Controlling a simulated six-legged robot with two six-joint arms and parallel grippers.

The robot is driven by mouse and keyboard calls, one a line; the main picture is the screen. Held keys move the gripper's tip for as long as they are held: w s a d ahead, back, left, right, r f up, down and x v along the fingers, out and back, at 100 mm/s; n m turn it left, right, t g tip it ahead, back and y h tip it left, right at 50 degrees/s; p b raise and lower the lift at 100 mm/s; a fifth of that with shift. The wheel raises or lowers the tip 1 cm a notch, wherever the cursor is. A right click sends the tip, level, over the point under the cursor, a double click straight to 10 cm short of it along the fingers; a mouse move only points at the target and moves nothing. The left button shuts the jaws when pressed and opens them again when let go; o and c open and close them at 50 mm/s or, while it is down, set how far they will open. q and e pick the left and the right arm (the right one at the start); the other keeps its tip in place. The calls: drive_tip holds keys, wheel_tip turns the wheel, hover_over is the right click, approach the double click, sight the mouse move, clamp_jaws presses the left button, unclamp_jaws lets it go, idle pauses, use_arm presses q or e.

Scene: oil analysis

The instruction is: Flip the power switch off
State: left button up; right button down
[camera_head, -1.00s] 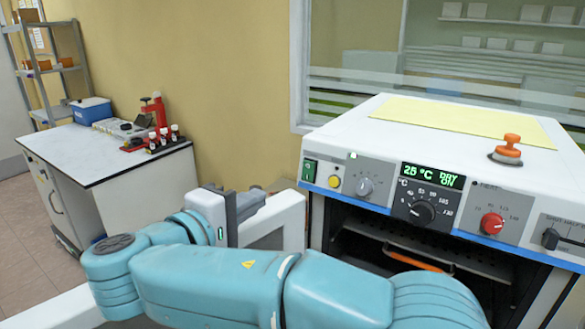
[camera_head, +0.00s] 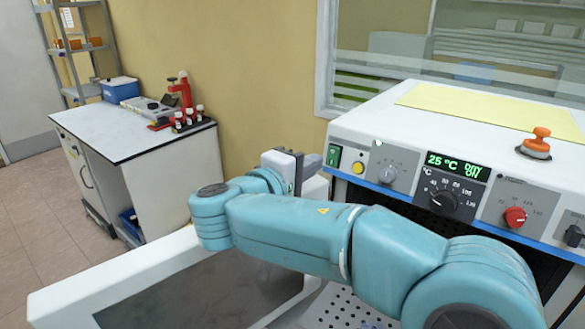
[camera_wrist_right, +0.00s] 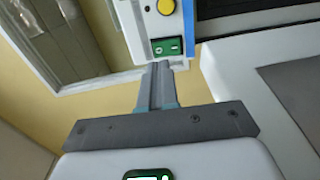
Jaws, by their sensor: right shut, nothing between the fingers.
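The green power switch (camera_head: 333,155) is at the left end of the oven's (camera_head: 383,140) front control panel. In the right wrist view, the switch (camera_wrist_right: 167,46) sits just beyond my fingertips, beside the yellow button (camera_wrist_right: 166,6). My right gripper (camera_wrist_right: 160,66) is shut and empty, its fingers pointing at the switch's lower edge; I cannot tell whether they touch. In the head view, the gripper body (camera_head: 286,166) is just left of the switch and its fingertips are hard to make out. The rocker's position is unclear. My left gripper is out of view.
The oven's white-framed door (camera_head: 60,303) stands open below my arm, with a perforated shelf (camera_head: 345,310) nearby. Knobs, a green display (camera_head: 457,165) and an orange-handled plug (camera_head: 537,142) are right of the switch. A bench (camera_head: 100,130) with bottles stands left.

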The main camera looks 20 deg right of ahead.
sight(333, 150)
drive_tip(key=p+x, duration=0.1)
drive_tip(key=x, duration=0.4)
drive_tip(key=shift+w, duration=0.1)
drive_tip(key=shift+r, duration=0.1)
drive_tip(key=shift+d, duration=0.1)
drive_tip(key=shift+w+d+r+p, duration=0.1)
drive_tip(key=shift+d+r+p, duration=0.1)
drive_tip(key=shift+p, duration=0.35)
drive_tip(key=shift+g+y, duration=0.3)
drive_tip(key=shift+y, duration=0.3)
drive_tip(key=shift+d, duration=0.15)
drive_tip(key=shift+a, duration=0.25)
